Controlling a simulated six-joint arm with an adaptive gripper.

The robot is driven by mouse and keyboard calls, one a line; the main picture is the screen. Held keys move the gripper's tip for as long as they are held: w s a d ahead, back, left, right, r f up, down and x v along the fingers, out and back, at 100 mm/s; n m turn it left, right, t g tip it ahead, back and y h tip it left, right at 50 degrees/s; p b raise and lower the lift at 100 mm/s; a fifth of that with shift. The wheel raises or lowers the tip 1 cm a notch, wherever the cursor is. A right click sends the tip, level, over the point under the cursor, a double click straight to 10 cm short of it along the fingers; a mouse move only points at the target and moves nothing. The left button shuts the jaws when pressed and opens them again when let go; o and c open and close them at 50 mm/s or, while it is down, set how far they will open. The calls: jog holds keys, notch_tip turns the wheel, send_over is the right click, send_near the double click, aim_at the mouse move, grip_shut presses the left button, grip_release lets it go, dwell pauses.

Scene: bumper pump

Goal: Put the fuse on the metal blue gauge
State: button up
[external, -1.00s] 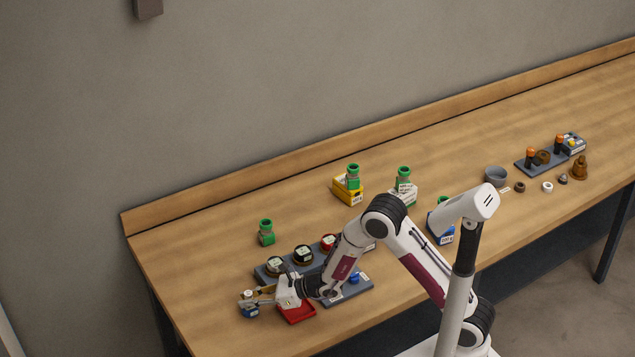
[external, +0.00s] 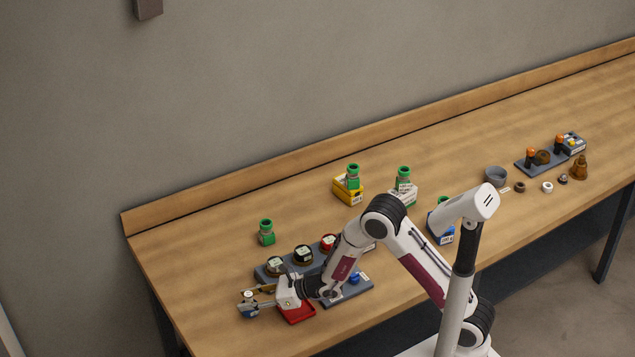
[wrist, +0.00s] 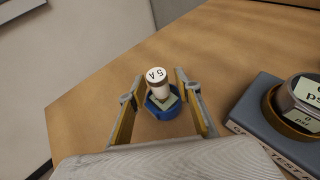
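In the external view the fuse (external: 247,296) and the blue gauge (external: 249,311) are small, at the table's near left end. My gripper (wrist: 153,88) is open, with one finger on each side of the fuse. Gaps show between the fingers and the fuse. The gauge's near edge is close to my gripper body.
A grey gauge-test board (wrist: 262,115) with dark-rimmed gauges lies right of my gripper. A green-topped piece (external: 266,232) stands farther back. The table's left edge is near; wood left of the gauge is clear.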

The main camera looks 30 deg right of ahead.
jog(key=shift+r, duration=0.15)
jog(key=v, duration=1.2)
dwell(0.8)
jog(key=s+r+n+g+y, duration=0.2)
jog(key=s+r+n+g, duration=0.1)
jog(key=s+r+n, duration=0.6)
jog(key=s+d+r+n+g+h, duration=0.1)
jog(key=s+d+r+n+g, duration=0.3)
jog(key=s+n, duration=0.3)
jog(key=s+d+n+t+h, duration=0.2)
jog(key=d+h, duration=0.4)
jog(key=d, duration=0.8)
jog(key=s+d+r+n+t+h, duration=0.1)
jog(key=s+d+n+h, duration=0.3)
jog(key=d, duration=1.1)
jog(key=n+t+h, duration=0.1)
jog(key=n, duration=0.2)
jog(key=shift+s+r+h, duration=0.2)
jog(key=shift+s+h, duration=0.1)
jog(key=shift+h, duration=0.1)
